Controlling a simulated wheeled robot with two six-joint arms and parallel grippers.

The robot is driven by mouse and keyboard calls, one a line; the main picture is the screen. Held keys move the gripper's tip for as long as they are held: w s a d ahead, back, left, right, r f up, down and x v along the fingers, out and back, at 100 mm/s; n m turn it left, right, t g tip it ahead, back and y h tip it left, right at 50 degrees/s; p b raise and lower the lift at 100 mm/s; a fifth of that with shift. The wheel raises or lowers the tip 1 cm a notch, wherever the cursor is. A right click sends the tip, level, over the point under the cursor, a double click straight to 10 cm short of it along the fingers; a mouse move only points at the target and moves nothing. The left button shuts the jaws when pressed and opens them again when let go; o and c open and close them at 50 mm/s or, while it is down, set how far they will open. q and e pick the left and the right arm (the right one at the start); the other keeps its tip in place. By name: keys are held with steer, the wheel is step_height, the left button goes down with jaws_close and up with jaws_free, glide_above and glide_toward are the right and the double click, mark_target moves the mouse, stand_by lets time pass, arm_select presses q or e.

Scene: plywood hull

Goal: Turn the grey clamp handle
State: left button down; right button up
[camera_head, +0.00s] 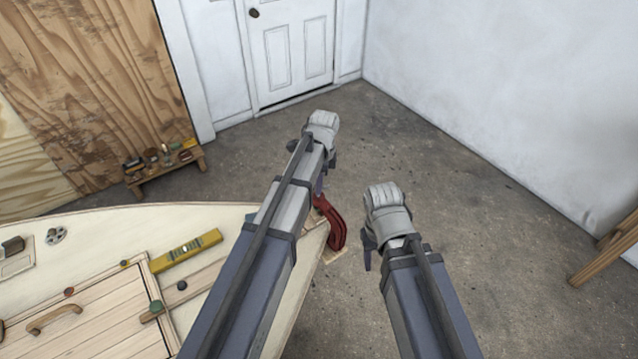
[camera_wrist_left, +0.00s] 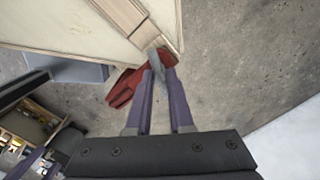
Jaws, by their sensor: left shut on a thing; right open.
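The red clamp (camera_head: 335,224) sits at the corner of the pale wooden hull panel, partly hidden behind my left arm. It also shows in the left wrist view (camera_wrist_left: 124,90), at the panel's edge. My left gripper (camera_head: 319,184) is at the clamp; in the left wrist view its two purple fingers (camera_wrist_left: 159,70) are shut on the grey clamp handle (camera_wrist_left: 154,58), a light grey piece between the tips. The handle is hidden in the head view. My right gripper (camera_head: 368,256) is open and empty, in the air to the right of the clamp.
A yellow spirit level (camera_head: 186,250) and a wooden hatch (camera_head: 95,325) with a handle lie on the hull panel (camera_head: 120,222). A low bench (camera_head: 172,172) with small items stands behind. A wooden trestle (camera_head: 605,248) is at far right. The floor between is clear.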

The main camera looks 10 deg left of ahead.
arm_select(q)
steer(key=c, duration=0.9)
jaws_free()
steer(key=shift+s+r, duration=0.1)
steer(key=shift+o, duration=0.7)
steer(key=shift+r, duration=0.1)
steer(key=r+p, duration=0.7)
steer(key=p, duration=0.1)
steer(key=shift+d+r, duration=0.25)
steer(key=shift+r, duration=0.05)
